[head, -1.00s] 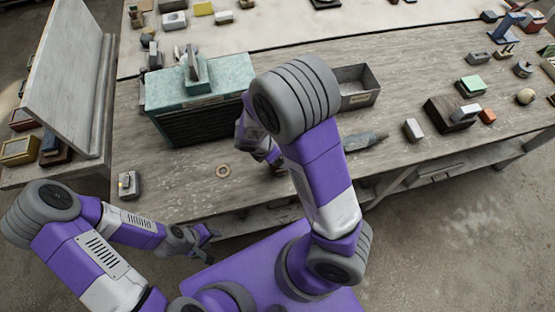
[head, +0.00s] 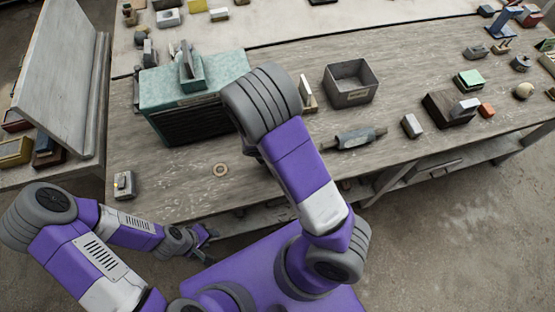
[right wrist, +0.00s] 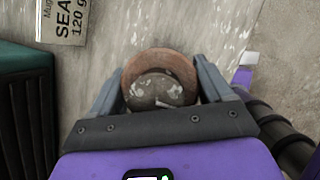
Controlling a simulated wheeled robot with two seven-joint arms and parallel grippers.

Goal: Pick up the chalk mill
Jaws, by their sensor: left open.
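In the right wrist view a round brown, wood-like thing with a mottled grey, domed middle (right wrist: 160,88), probably the chalk mill, is seen end-on. It lies between the two fingers of my right gripper (right wrist: 160,92), close to both. I cannot tell whether they press on it. In the head view my right arm hides this gripper and the round thing. My left gripper (head: 199,243) is open and empty, low in front of the bench's front edge.
A teal-topped case (head: 190,100) stands left of my right arm. A printed card (right wrist: 65,20) shows in the wrist view.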

